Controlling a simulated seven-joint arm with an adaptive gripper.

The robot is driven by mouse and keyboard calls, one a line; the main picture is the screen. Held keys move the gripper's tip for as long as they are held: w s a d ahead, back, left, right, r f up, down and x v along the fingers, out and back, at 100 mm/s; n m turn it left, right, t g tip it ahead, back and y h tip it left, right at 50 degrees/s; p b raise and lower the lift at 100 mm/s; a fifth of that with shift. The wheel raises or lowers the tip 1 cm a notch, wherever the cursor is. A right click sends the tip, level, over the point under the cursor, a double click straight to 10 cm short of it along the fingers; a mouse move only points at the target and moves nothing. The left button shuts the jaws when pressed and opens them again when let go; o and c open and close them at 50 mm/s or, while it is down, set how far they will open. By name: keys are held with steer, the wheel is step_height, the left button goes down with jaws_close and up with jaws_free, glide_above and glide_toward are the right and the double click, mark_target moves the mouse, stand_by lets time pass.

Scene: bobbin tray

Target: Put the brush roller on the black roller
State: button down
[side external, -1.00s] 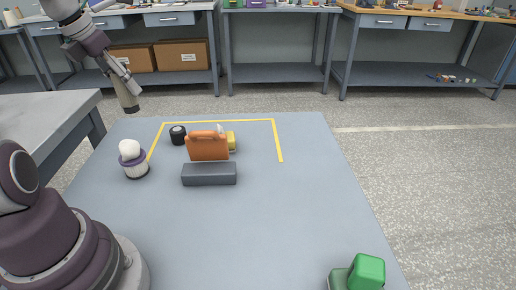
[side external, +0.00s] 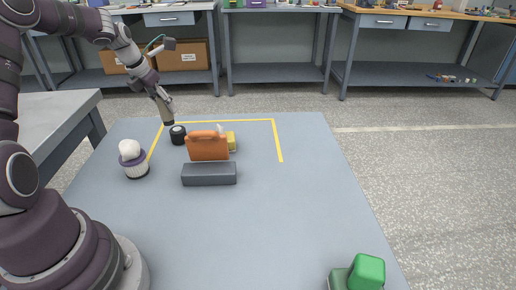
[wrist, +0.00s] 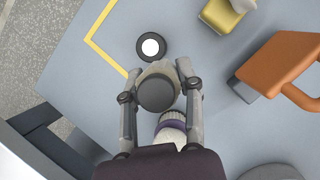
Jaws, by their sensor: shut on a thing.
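The brush roller (wrist: 157,92) is a beige-grey cylinder with a dark round end. My gripper (wrist: 159,75) is shut on it, one finger on each side. In the side external view my gripper (side external: 161,98) holds the brush roller (side external: 167,114) tilted, just up and left of the black roller. The black roller (side external: 178,137) is a short dark cylinder with a pale centre, standing on the table. In the wrist view the black roller (wrist: 151,46) lies just beyond the brush roller and is uncovered. How high the brush roller is above the table is hard to tell.
An orange case (side external: 208,149) stands right of the black roller, with a yellow object (side external: 231,140) behind it and a grey block (side external: 209,174) in front. A white-topped, purple-collared object (side external: 133,160) stands to the left. The right half of the table (side external: 300,200) is mostly clear.

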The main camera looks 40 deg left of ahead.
steer(key=w+a, duration=0.2)
steer(key=w, duration=0.1)
steer(key=shift+a+f, duration=0.1)
steer(key=shift+f, duration=1.8)
steer(key=c, duration=0.7)
jaws_free()
steer(key=shift+f, duration=0.1)
steer(key=shift+c, duration=0.2)
